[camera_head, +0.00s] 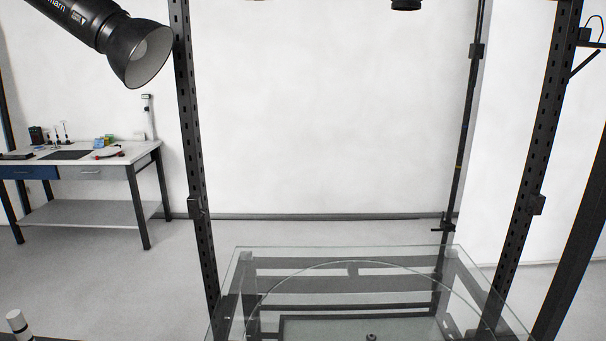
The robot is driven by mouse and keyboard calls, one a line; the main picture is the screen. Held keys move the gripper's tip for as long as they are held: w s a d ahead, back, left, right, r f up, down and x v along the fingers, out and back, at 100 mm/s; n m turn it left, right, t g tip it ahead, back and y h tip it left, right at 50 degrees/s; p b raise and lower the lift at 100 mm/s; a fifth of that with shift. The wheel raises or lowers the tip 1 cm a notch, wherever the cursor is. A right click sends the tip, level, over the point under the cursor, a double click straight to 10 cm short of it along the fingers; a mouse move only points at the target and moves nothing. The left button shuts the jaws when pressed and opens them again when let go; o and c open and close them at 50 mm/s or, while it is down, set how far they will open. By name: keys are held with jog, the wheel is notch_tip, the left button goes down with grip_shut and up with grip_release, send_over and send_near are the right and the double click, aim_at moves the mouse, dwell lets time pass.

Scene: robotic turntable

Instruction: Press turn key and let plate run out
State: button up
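A round clear plate (345,264) lies on a glass-topped frame (432,250) at the lower middle of the head view. Only its far part shows; the bottom edge cuts off the rest. A small dark knob (371,337) shows at the bottom edge, near the plate's middle. I cannot make out a turn key. I cannot tell from this one picture whether the plate is turning. My gripper is not in view.
Dark upright posts stand at left (197,180) and right (533,170) of the plate. A black studio lamp (120,45) hangs at upper left. A workbench (80,165) with small items stands at the far left. A white cylinder with black bands (16,322) shows at lower left.

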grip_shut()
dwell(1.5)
